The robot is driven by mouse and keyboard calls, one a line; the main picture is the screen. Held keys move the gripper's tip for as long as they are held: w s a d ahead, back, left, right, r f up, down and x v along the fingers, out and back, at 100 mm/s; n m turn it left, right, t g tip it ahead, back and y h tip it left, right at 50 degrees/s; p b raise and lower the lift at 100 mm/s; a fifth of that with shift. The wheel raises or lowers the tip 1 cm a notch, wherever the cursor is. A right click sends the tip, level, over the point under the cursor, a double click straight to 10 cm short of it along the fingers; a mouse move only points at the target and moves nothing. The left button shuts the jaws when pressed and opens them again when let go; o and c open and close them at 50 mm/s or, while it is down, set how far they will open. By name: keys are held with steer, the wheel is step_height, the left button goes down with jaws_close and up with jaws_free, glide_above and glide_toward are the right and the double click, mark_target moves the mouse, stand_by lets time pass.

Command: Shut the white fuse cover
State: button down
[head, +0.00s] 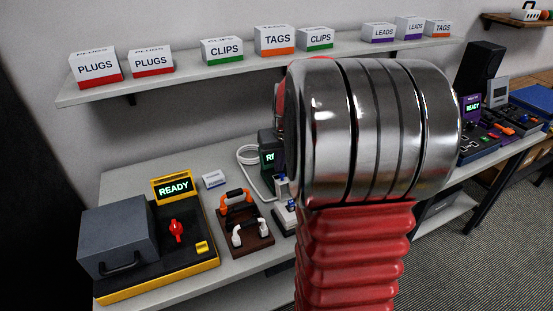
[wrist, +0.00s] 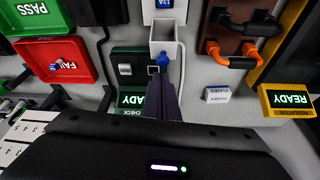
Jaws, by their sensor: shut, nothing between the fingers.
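A small white open-fronted part (wrist: 163,36), which looks like the fuse cover, shows at the top centre of the wrist view, below a blue label. Its hinge and exact opening angle cannot be made out. A blue piece (wrist: 163,59) sits just below it, close to my fingertips. My gripper (wrist: 161,76) is shut and empty, pointing toward the blue piece; whether it touches is unclear. In the head view a white and blue unit (head: 285,217) shows beside my arm, partly hidden. My arm hides the gripper there.
A green check station (wrist: 128,62) lies beside the fingers. A brown block with orange and black handles (wrist: 240,38), a small white FUSES box (wrist: 217,95) and a yellow READY panel (wrist: 287,100) stand right. A red tray (wrist: 62,62) is left.

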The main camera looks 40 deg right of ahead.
steer(key=shift+s+a, duration=0.2)
steer(key=shift+s, duration=0.2)
steer(key=shift+a, duration=0.1)
steer(key=shift+a, duration=0.1)
